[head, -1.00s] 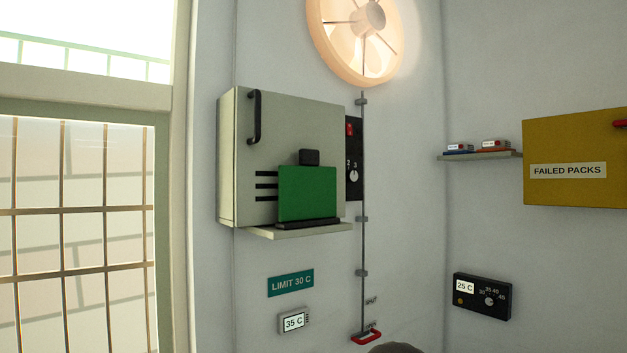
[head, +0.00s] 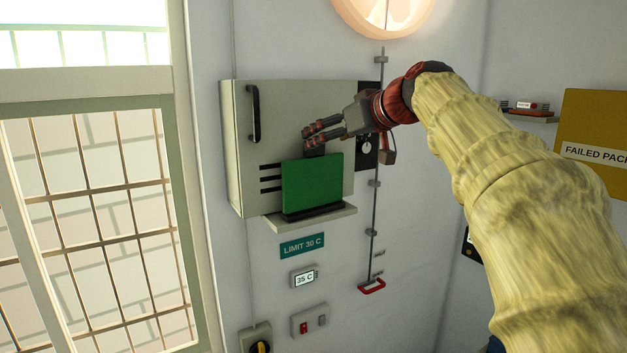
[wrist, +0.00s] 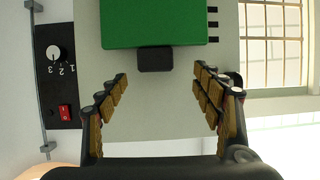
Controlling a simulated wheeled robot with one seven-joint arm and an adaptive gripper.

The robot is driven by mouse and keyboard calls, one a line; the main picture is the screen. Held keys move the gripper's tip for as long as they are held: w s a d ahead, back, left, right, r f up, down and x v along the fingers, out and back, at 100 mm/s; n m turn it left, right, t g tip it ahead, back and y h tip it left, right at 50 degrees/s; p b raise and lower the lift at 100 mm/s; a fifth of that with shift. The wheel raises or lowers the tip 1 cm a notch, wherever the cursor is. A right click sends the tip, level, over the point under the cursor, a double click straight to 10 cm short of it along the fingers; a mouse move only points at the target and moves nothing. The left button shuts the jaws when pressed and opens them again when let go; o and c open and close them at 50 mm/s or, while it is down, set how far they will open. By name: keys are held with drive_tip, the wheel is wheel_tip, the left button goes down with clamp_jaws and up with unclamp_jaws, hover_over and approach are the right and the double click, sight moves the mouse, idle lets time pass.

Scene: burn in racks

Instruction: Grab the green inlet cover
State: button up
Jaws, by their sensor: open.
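The green inlet cover (head: 312,183) is a flat green panel standing upright on a small ledge (head: 310,222) at the front of a grey wall cabinet (head: 238,140). My gripper (head: 308,138) is just above the cover in the head view. In the wrist view, the fingers of my gripper (wrist: 160,75) are open and empty, spread to either side of the tab.
The cabinet has a black handle (head: 254,113) and dark vent slots beside the cover. A switch panel (head: 366,155) and a vertical rod (head: 374,205) with a red handle (head: 372,286) are to the right. A barred window (head: 95,200) is at left.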

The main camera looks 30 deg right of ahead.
drive_tip(key=p+x, duration=0.1)
drive_tip(key=x, duration=0.1)
drive_tip(key=p+x, duration=0.1)
drive_tip(key=x, duration=0.2)
drive_tip(key=p+x, duration=0.1)
drive_tip(key=x, duration=0.1)
drive_tip(key=shift+w+d+r, duration=0.15)
drive_tip(key=shift+w+d, duration=0.15)
drive_tip(key=shift+w, duration=0.25)
drive_tip(key=shift+s, duration=0.1)
drive_tip(key=shift+c, duration=0.7)
drive_tip(key=shift+c, duration=1.4)
clamp_jaws()
